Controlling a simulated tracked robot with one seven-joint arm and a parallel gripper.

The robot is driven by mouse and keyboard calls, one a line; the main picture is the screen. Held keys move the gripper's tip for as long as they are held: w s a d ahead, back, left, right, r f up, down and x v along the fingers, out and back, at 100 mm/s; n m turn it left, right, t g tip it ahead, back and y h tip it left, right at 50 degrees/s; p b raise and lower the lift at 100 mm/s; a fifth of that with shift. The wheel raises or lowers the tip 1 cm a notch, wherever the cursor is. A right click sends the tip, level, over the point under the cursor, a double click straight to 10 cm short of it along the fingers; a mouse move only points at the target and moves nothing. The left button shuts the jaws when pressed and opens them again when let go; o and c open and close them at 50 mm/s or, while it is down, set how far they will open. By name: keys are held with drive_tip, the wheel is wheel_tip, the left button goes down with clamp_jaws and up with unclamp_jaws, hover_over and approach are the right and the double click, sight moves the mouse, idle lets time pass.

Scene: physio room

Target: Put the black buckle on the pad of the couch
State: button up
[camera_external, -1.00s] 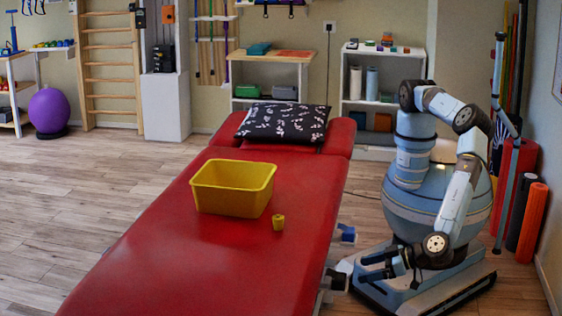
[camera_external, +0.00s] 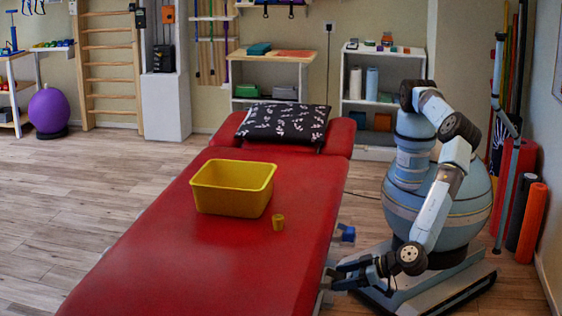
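The couch has a long red pad (camera_external: 215,265), which fills the middle of the view. My gripper (camera_external: 340,277) is low beside the couch's right edge, in front of my base, pointing left. Its dark fingers seem to have a gap between them, but they are too small and dark to tell whether they hold anything. I cannot make out the black buckle anywhere; it may be hidden or blend with the dark gripper.
The near part of the pad is clear. Foam rollers (camera_external: 532,224) stand at the right wall.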

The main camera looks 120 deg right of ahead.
drive_tip(key=c, duration=1.1)
